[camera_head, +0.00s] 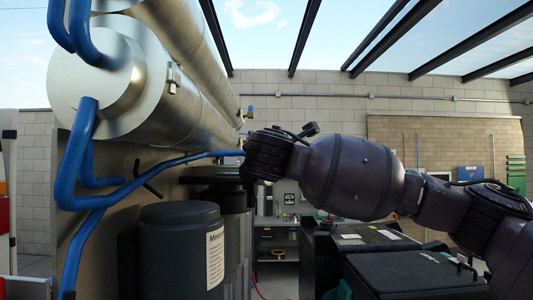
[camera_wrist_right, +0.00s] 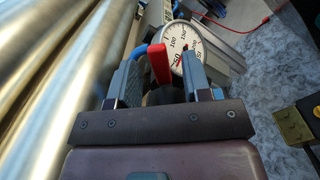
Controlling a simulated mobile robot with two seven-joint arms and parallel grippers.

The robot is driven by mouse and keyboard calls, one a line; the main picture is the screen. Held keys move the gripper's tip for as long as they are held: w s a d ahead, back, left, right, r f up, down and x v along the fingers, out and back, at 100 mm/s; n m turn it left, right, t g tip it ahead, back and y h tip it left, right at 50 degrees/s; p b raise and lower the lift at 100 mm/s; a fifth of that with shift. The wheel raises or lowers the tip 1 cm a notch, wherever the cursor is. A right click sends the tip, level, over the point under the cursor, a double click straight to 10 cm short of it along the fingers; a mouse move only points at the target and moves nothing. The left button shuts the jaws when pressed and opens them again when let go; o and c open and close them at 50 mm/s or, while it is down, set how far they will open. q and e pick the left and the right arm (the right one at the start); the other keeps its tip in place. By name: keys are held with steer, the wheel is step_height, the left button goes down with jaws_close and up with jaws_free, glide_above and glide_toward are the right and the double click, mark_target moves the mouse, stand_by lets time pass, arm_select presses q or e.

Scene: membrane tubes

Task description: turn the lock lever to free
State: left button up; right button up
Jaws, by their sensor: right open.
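My right gripper (camera_wrist_right: 162,76) is open, with one finger to each side of the red grip. I cannot tell whether either finger touches it. In the head view my right arm reaches in from the right to the steel tubes; the lever and my fingertips are hidden there. My left gripper is in neither view.
A round white gauge (camera_wrist_right: 192,46) sits just behind the red grip. Large steel tubes (camera_head: 175,100) with blue hoses (camera_head: 75,170) fill the left of the head view. A dark grey tank (camera_head: 180,250) stands below them. A black case (camera_head: 415,275) lies at lower right.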

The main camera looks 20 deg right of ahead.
steer(key=shift+w+d, duration=0.1)
steer(key=shift+w, duration=0.25)
steer(key=shift+c, duration=0.3)
jaws_close()
